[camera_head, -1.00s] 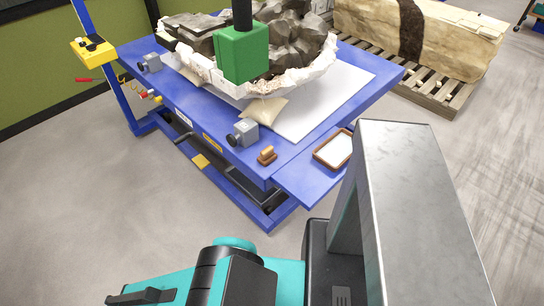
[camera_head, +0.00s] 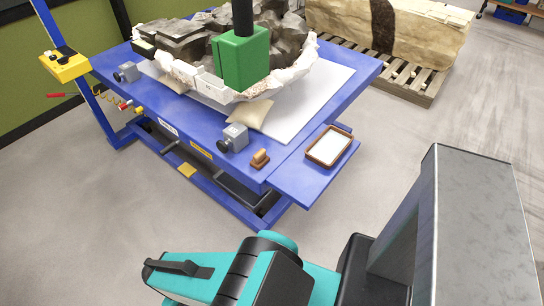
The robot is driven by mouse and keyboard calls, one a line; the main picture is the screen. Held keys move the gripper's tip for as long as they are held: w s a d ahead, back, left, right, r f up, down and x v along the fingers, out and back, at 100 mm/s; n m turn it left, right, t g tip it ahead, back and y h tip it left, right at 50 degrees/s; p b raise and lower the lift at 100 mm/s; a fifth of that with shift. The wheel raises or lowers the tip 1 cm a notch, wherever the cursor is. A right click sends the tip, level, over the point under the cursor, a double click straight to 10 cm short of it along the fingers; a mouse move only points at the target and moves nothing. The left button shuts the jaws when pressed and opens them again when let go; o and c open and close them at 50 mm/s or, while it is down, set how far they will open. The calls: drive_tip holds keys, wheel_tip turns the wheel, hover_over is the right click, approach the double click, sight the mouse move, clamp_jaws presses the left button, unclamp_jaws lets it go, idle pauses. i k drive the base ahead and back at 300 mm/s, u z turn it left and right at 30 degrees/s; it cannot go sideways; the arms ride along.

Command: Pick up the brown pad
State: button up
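A small brown block with a rounded grip on top (camera_head: 261,159) lies near the front edge of the blue table; it is the likeliest match for the brown pad, though it is too small to be sure. It stands clear, just right of a grey clamp-like block (camera_head: 234,138). A brown-rimmed tray with a white inside (camera_head: 310,156) lies to its right on the table's lower side shelf. Teal and grey parts of my own body fill the lower right, but no gripper fingers show.
A green box on a black pole (camera_head: 246,60) hangs above. A pale slab (camera_head: 420,30) rests on a pallet behind. The grey floor in front is clear.

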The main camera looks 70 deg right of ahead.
sight(260, 159)
drive_tip(key=u, duration=0.5)
drive_tip(key=k, duration=0.15)
drive_tip(key=z, duration=2.6)
drive_tip(key=k, duration=0.95)
drive_tip(key=u, duration=0.15)
drive_tip(key=i, duration=0.8)
drive_tip(key=z, duration=0.05)
